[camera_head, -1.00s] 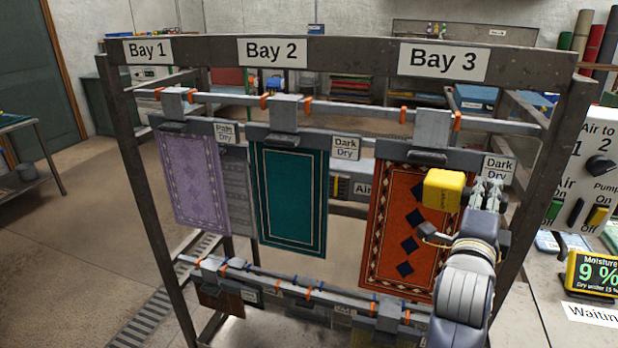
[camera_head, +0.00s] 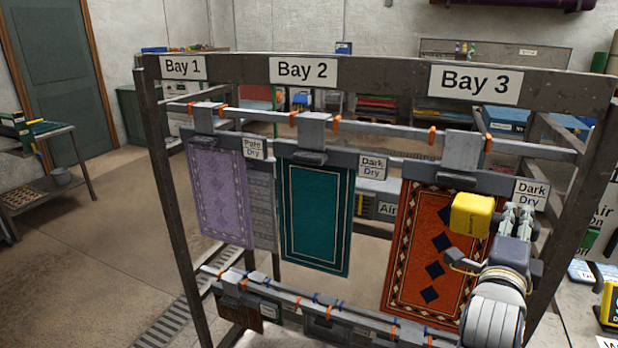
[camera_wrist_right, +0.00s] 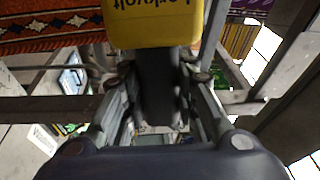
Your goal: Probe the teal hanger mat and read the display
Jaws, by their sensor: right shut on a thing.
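The teal hanger mat (camera_head: 316,212) hangs upright under Bay 2, with a thin pale border line. My right gripper (camera_head: 512,215) is in front of Bay 3, right of the teal mat and apart from it. It is shut on the yellow moisture probe (camera_head: 472,214), which overlaps the orange-red mat in the picture; whether they touch I cannot tell. The probe's yellow body also shows in the right wrist view (camera_wrist_right: 152,24). The yellow-framed display (camera_head: 609,304) is cut off at the right edge, so its reading is hidden. My left gripper is not in view.
A lilac mat (camera_head: 218,192) hangs in Bay 1 and an orange-red patterned mat (camera_head: 410,290) in Bay 3. The dark metal rack frame (camera_head: 390,78) surrounds them, with a lower rail (camera_head: 335,310) below. Open floor (camera_head: 125,230) lies to the left.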

